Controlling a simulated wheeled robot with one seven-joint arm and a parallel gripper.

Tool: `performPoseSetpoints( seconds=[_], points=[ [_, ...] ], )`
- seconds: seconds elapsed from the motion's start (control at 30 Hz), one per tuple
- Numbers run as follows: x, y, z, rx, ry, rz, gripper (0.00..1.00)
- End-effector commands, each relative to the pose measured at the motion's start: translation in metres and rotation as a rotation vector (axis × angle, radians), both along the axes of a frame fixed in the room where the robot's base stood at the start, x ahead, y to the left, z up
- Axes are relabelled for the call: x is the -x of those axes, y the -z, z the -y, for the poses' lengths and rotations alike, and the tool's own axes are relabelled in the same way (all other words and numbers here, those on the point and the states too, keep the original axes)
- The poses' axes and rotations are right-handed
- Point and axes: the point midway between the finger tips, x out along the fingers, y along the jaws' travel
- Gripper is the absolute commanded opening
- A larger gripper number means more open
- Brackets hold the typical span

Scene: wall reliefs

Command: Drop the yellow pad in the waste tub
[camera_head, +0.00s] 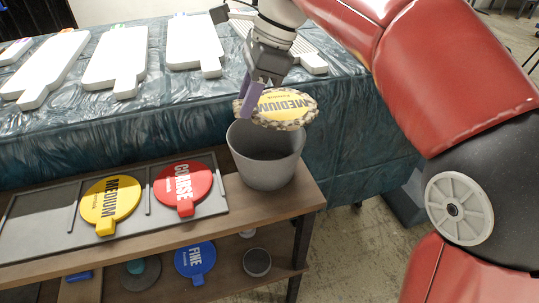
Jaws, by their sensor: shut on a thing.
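The yellow pad (285,104) is an oval with a speckled rim and the word MEDIUM on its face. My gripper (252,97) is shut on it at its left side. The pad hangs above the waste tub (268,168), a grey round bucket with an open top, and covers part of its far rim from view. The tub stands at the right end of the wooden bench. The part of the tub's inside that I can see looks empty.
A grey tray (40,222) on the bench holds a yellow MEDIUM disc (110,200) and a red COARSE disc (183,186), left of the tub. A blue FINE disc (195,260) lies on the lower shelf. White paddle-shaped boards (118,58) lie on the teal-covered table behind.

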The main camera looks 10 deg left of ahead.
Motion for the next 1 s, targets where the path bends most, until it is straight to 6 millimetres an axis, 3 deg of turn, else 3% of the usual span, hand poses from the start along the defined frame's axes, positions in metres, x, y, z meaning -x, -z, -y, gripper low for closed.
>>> performPoseSetpoints(
  seconds=[0.03, 0.3, 0.73, 0.77, 0.93, 1.0],
  points=[
    [0.000, 0.012, 0.000, 0.000, 0.000, 0.000, 0.05],
    [0.000, 0.041, 0.000, 0.000, -0.001, 0.000, 0.05],
    [0.000, 0.046, 0.000, 0.000, 0.000, -0.001, 0.05],
    [0.000, 0.046, 0.000, 0.000, 0.000, -0.001, 0.28],
    [0.000, 0.046, 0.000, 0.000, 0.000, -0.001, 0.50],
    [0.000, 0.046, 0.000, 0.000, 0.000, -0.001, 0.52]
  ],
)
